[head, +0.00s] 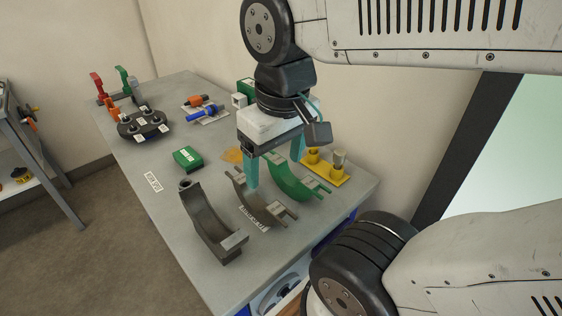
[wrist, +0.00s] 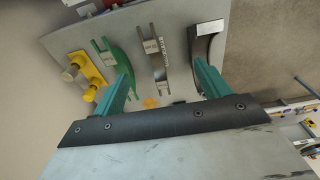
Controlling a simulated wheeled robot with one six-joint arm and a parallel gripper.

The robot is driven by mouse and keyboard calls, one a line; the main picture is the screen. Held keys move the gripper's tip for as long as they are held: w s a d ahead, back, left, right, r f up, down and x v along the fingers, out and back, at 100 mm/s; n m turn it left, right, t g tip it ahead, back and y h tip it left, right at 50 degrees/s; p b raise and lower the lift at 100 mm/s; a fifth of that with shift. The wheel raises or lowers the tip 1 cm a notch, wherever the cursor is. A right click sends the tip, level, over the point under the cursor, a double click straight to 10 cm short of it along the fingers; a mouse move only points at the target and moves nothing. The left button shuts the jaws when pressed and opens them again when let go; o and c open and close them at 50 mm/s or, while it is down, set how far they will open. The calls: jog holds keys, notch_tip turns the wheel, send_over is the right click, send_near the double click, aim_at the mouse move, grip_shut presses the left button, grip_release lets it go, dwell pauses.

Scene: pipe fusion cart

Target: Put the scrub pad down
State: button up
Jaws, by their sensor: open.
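My gripper (head: 275,166) is open above the near part of the grey table (head: 160,208), with its two teal fingers pointing down. In the wrist view the open gripper (wrist: 163,78) shows nothing held between its fingers. A small green block with a white label (head: 188,158) lies on the table, left of my gripper and apart from it. It may be the scrub pad, but I cannot tell for sure. A flat orange patch (head: 232,155) lies behind the fingers; it also shows in the wrist view (wrist: 151,102).
Below and around my gripper are a dark curved saddle (head: 205,222), a grey one (head: 247,199) and a green one (head: 290,182). A yellow stand with pegs (head: 326,172) is at right. A black round-lobed holder (head: 142,124) and blue-orange tool (head: 203,112) sit farther back.

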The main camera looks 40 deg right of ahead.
jog(key=shift+o, duration=0.4)
jog(key=shift+s+f, duration=0.15)
jog(key=shift+s, duration=0.45)
jog(key=shift+g, duration=0.3)
jog(key=w+f, duration=0.4)
jog(key=w, duration=0.6)
jog(key=w+f, duration=0.5)
jog(key=w, duration=0.6)
jog(key=w+a+f, duration=0.1)
jog(key=w+f, duration=0.4)
jog(key=w, duration=0.5)
jog(key=shift+w, duration=0.25)
jog(key=r+t, duration=0.1)
jog(key=t, duration=0.1)
send_over(187, 156)
jog(key=s, duration=0.2)
jog(key=shift+w+d, duration=0.25)
jog(key=x, duration=0.7)
jog(key=shift+s+a+f, duration=0.1)
jog(key=shift+a+f, duration=0.1)
jog(key=shift+f, duration=0.1)
jog(key=c, duration=1.1)
jog(key=shift+c, duration=0.2)
